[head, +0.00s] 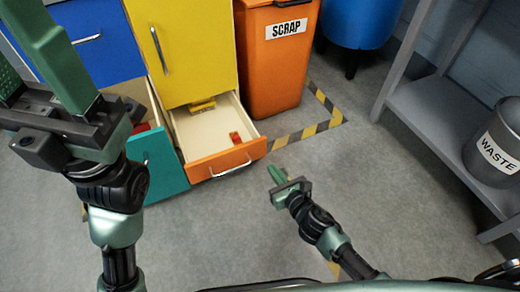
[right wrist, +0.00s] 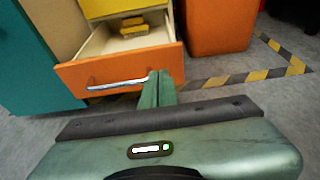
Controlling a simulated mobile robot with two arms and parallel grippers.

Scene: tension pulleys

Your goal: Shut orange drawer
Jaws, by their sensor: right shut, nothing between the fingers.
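The orange drawer (head: 228,159) is pulled out at the bottom of the cabinet, below the yellow door, with its silver handle (head: 231,170) on the front. A red block (head: 235,138) and a yellow item (head: 202,106) lie inside it. The drawer front also shows in the right wrist view (right wrist: 120,70). My right gripper (head: 275,173) is shut and empty, in front of the drawer's right part. In the right wrist view its closed fingertips (right wrist: 157,76) overlap the drawer front just right of the handle; contact cannot be told. My left gripper (head: 28,62) is open at the upper left, high above the floor.
A teal drawer (head: 158,165) beside the orange one is also pulled out, with something red inside. The orange scrap bin (head: 270,75) stands right of the cabinet, near striped floor tape (head: 310,130). A grey shelf (head: 440,120) holds a waste bin (head: 497,145). Floor between is clear.

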